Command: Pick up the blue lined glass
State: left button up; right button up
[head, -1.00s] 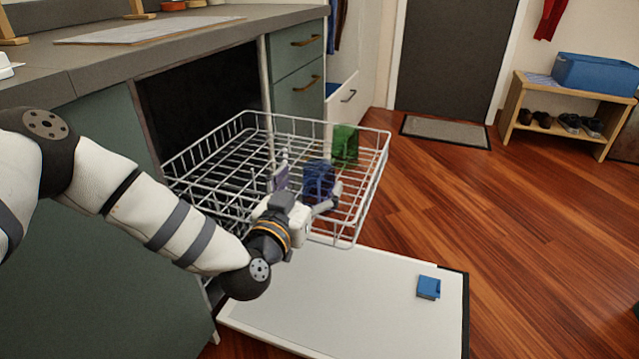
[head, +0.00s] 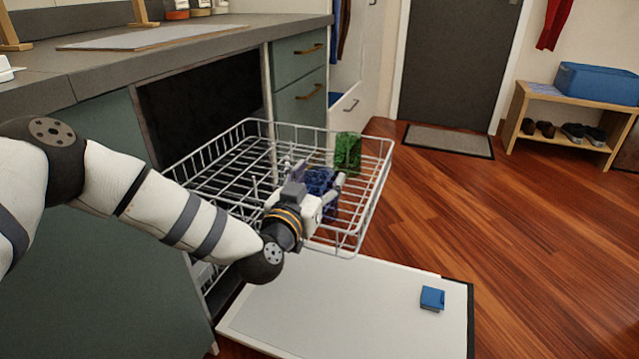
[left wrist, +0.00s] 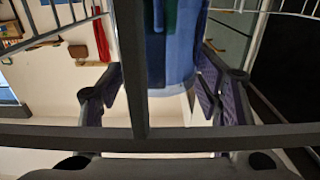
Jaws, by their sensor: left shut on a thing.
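The blue lined glass (head: 319,180) stands in the pulled-out dishwasher rack (head: 369,208), partly hidden behind my left gripper (head: 316,184). The left gripper has its fingers on either side of the glass and is shut on it. In the left wrist view the blue glass (left wrist: 172,60) shows between the two dark finger pads (left wrist: 164,97), with a rack wire crossing in front. A green glass (head: 347,152) stands in the rack just behind the blue one. My right gripper is not in view.
The open dishwasher door (head: 345,310) lies below the rack, with a blue detergent-like block (head: 432,298) on it. The counter (head: 150,50) and green cabinets are at the left.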

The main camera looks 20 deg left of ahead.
pick_arm(q)
jog(key=r, duration=0.1)
jog(key=r+p, duration=0.1)
jog(key=r, duration=0.1)
jog(key=s+r+p, duration=0.1)
jog(key=r, duration=0.1)
jog(key=shift+d, duration=0.2)
jog(key=s+d+r+p, duration=0.35)
jog(key=s+r, duration=0.55)
jog(key=s, duration=0.4)
notch_tip(320, 180, up, 8)
jog(key=p, duration=0.8)
jog(key=shift+w+a+f, duration=0.2)
jog(key=shift+a+f, duration=0.05)
jog(key=shift+a, duration=0.05)
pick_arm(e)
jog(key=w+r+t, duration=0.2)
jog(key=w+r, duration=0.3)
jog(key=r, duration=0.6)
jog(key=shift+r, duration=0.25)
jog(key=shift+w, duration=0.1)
